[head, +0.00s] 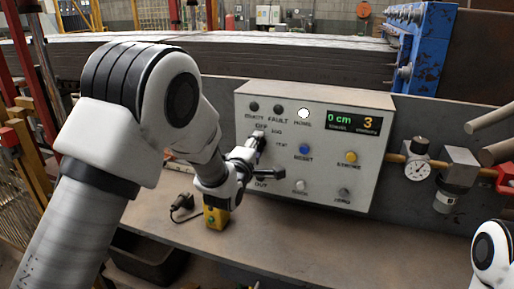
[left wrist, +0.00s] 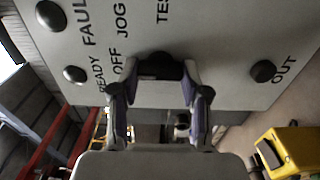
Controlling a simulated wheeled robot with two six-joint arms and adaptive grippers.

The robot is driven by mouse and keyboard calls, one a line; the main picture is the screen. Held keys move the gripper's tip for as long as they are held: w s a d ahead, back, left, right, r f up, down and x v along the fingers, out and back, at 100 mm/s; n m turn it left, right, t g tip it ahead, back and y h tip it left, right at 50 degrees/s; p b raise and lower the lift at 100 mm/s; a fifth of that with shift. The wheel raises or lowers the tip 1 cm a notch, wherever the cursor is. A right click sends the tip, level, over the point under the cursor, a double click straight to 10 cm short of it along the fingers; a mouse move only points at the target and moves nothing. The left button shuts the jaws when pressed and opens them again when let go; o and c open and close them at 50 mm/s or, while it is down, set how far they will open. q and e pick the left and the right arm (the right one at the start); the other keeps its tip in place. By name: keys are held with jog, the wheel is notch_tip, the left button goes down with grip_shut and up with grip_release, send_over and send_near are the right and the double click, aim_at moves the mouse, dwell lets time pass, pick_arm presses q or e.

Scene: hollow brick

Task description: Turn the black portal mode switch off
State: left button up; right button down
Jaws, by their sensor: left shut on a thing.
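The black mode switch (left wrist: 160,66) is on the pale control box (head: 360,185), beside the labels OFF, JOG and TEST. My left gripper (left wrist: 158,86) is shut on the switch's knob, with one finger on each side. In the head view my left gripper (head: 257,146) reaches the left part of the box front, and its fingers and wrist largely cover the switch. I cannot tell which label the knob points to. My right gripper is not in view; only a white part of my right arm shows at the lower right.
The box also carries a blue button (head: 304,149), a yellow button (head: 350,157), a lit white lamp (head: 303,113) and a display (head: 353,122) with "0 cm" and "3". A yellow object (head: 216,217) stands on the bench (head: 300,250) below. A gauge (head: 419,170) is at the right.

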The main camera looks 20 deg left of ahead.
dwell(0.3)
pick_arm(q)
jog(key=o, duration=1.1)
jog(key=shift+a, duration=0.1)
jog(key=shift+o, duration=0.2)
jog(key=s, duration=1.2)
jog(key=shift+a, duration=0.2)
